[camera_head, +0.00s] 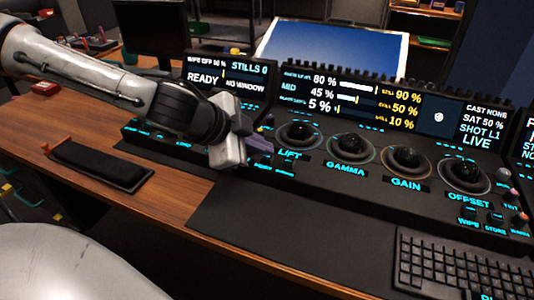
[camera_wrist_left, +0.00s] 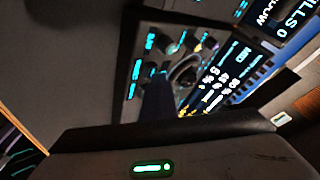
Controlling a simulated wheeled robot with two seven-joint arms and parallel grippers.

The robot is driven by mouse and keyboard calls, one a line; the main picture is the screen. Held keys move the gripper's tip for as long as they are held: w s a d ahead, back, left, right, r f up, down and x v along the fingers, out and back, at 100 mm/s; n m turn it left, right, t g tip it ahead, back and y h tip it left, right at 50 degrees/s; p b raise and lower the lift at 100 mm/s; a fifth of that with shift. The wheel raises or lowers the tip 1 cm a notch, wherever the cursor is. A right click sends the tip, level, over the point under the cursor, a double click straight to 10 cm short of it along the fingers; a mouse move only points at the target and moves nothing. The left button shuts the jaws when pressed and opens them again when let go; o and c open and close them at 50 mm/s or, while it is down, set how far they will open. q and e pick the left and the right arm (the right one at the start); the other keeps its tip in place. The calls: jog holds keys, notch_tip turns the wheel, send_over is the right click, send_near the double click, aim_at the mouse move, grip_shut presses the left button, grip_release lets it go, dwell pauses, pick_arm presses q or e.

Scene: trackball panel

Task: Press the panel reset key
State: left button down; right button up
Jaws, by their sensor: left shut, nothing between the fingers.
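The black trackball panel (camera_head: 340,178) runs across the desk, with glowing cyan labels and several dark trackballs marked LIFT (camera_head: 299,133), GAMMA, GAIN and OFFSET. My left gripper (camera_head: 262,147) is shut and empty, at the panel's left part, just left of the LIFT ball. Small keys with cyan labels (camera_head: 283,170) sit just below its fingertips; whether it touches one I cannot tell. The reset key cannot be picked out, as no label reads clearly as reset. In the left wrist view, the dark fingers (camera_wrist_left: 158,98) point at the panel (camera_wrist_left: 136,62). My right gripper is not in view.
Lit screens (camera_head: 375,98) stand along the panel's back edge. A black keyboard (camera_head: 462,268) lies at the front right. A dark mat (camera_head: 290,235) lies bare before the panel.

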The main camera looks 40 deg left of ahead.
pick_arm(q)
jog(key=shift+r+p, duration=0.55)
jog(key=shift+r, duration=0.2)
notch_tip(320, 180, up, 5)
jog(key=p, duration=0.4)
jog(key=shift+p, duration=0.3)
dwell(0.3)
